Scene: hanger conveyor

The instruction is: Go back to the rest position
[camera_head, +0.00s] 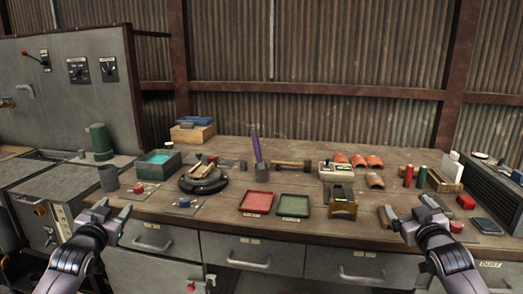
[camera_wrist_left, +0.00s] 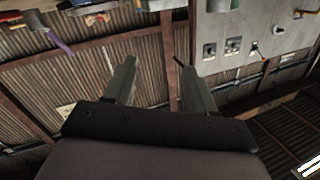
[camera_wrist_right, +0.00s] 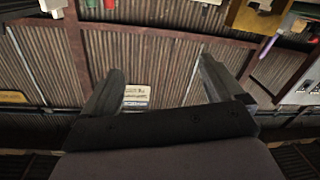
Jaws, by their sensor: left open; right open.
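My left gripper (camera_head: 114,211) is at the left front of the workbench, in front of its edge. It is open and empty, and its two fingers stand apart in the left wrist view (camera_wrist_left: 153,82). My right gripper (camera_head: 410,214) is at the right front of the bench. It is also open and empty, with its fingers apart in the right wrist view (camera_wrist_right: 160,85). The workbench (camera_head: 225,212) lies between and behind the two grippers. Neither gripper touches any object that I can see.
A red tray (camera_head: 257,202) and a green tray (camera_head: 293,207) lie near the bench's front middle. A black turntable (camera_head: 203,181) is left of them. A brown-yellow stand (camera_head: 343,208) is right of them. Curved orange tiles (camera_head: 375,180), bottles and a dark box crowd the right side.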

